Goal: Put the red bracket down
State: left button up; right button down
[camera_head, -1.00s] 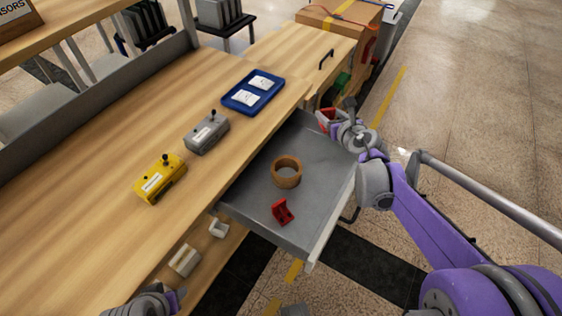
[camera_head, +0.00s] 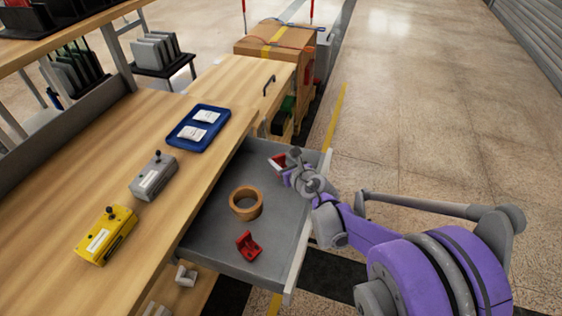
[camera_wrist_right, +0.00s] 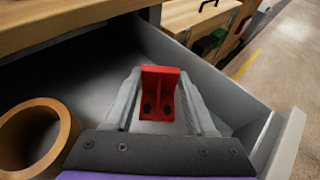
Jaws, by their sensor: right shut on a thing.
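A red bracket (camera_head: 276,161) is held in my right gripper (camera_head: 284,168) over the far end of the open grey drawer (camera_head: 215,222). In the right wrist view the red bracket (camera_wrist_right: 160,84) stands upright between the two grey fingers of the right gripper (camera_wrist_right: 160,100), which is shut on it. Whether its underside touches the drawer floor I cannot tell. A second red bracket (camera_head: 248,246) lies on the drawer floor at the near end. My left gripper is out of view.
A brown ring (camera_head: 246,203) lies in the drawer between the two brackets; it also shows in the wrist view (camera_wrist_right: 34,138). The drawer walls surround the gripper. A blue tray (camera_head: 198,128), a grey control box (camera_head: 153,176) and a yellow one (camera_head: 106,236) stand on the bench.

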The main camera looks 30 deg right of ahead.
jog(key=shift+f+b, duration=0.45)
jog(key=shift+f, duration=0.2)
jog(key=shift+c, duration=1.1)
grip_release()
jog(key=shift+r, duration=0.25)
jog(key=shift+s+r+p, duration=0.5)
jog(key=shift+r+p, duration=0.2)
jog(key=d+p+v, duration=0.1)
jog(key=p+v, duration=0.1)
jog(key=v, duration=0.8)
jog(key=shift+s+a, duration=0.4)
jog(key=shift+a, duration=0.15)
jog(key=shift+r, duration=0.2)
